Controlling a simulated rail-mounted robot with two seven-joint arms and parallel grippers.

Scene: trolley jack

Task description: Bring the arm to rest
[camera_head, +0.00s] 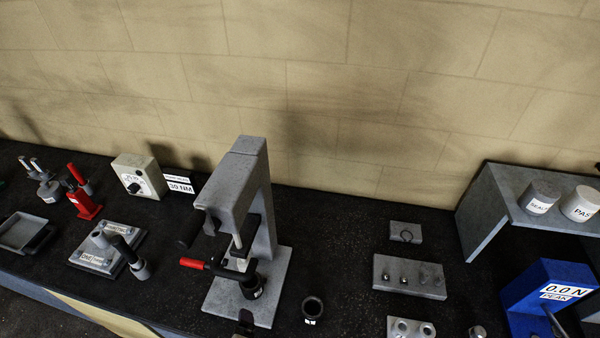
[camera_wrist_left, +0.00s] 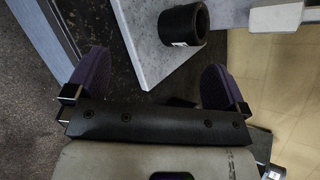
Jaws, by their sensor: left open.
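My left gripper (camera_wrist_left: 155,80) shows in the left wrist view with its two purple finger pads spread wide apart. Nothing is between the pads. I cannot make out my left gripper for certain in the head view. My right gripper is in neither view.
A grey press (camera_head: 265,200) with a red-handled lever (camera_head: 192,263) stands mid-bench. A black cup (camera_head: 313,308) is right of it. Grey blocks (camera_head: 408,277), a blue gauge (camera_head: 545,280) and a grey shelf (camera_head: 490,210) stand further right. A red jack (camera_head: 84,203) stands left.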

